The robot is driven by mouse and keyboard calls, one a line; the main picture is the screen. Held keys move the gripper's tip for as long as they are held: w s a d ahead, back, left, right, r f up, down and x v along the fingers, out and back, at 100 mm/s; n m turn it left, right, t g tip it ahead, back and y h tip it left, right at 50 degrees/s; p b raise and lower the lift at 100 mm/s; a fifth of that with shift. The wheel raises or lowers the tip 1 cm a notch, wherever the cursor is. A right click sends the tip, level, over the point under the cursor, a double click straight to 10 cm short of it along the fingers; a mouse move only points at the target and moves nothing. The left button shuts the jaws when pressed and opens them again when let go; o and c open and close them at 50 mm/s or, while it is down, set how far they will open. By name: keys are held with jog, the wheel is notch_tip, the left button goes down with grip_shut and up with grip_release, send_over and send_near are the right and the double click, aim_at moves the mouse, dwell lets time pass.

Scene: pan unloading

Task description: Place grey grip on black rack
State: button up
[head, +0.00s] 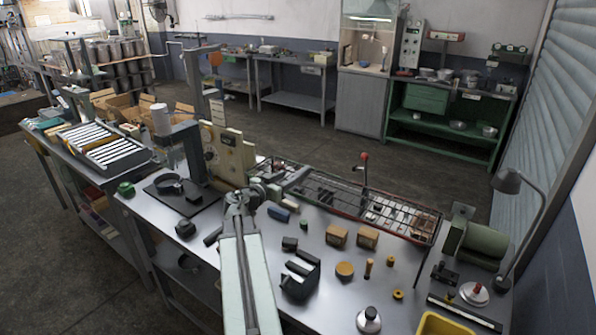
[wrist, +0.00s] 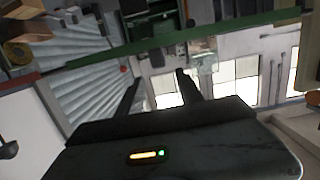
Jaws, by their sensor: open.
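A long dark wire rack (head: 380,229) with a reddish rim stands along the far side of the steel bench, with several small pieces in it. A dark grey, rod-like piece (head: 213,236) lies on the bench left of my arm; it may be the grey grip, but it is too small to be sure. My gripper (head: 294,181) is above the bench near the rack's left end. In the wrist view my gripper (wrist: 158,79) shows two dark fingers spread apart, with nothing between them. The grey grip cannot be made out in the wrist view.
A cream panel machine (head: 228,155) stands left of my gripper. A lamp (head: 508,182) and green roller (head: 482,245) are at the right.

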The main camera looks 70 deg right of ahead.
jog(key=v, duration=0.2)
jog(key=shift+w+a, duration=0.1)
jog(key=shift+a, duration=0.25)
jog(key=w+a+f+n+t+y, duration=0.25)
jog(key=w+a+f, duration=0.25)
jog(key=w+a, duration=0.4)
jog(key=w+a+f+n+t+y, duration=0.1)
jog(key=w+a+f+n+y, duration=0.3)
jog(key=w+a, duration=0.5)
jog(key=w+a+f+n+t+y, duration=0.1)
jog(key=w+a+f+n, duration=0.35)
jog(key=a, duration=0.75)
jog(key=w+a+f+n+y, duration=0.1)
jog(key=a+f+n+y, duration=0.1)
jog(key=a, duration=1)
jog(key=w+a+f+n+y, duration=0.1)
jog(key=a+f+n+y, duration=0.1)
jog(key=a, duration=1)
jog(key=w+a+f+n+y, duration=0.2)
jog(key=a+n+y, duration=0.2)
jog(key=a, duration=0.9)
jog(key=shift+f+n, duration=0.3)
jog(key=shift+n, duration=0.7)
jog(key=shift+d, duration=0.1)
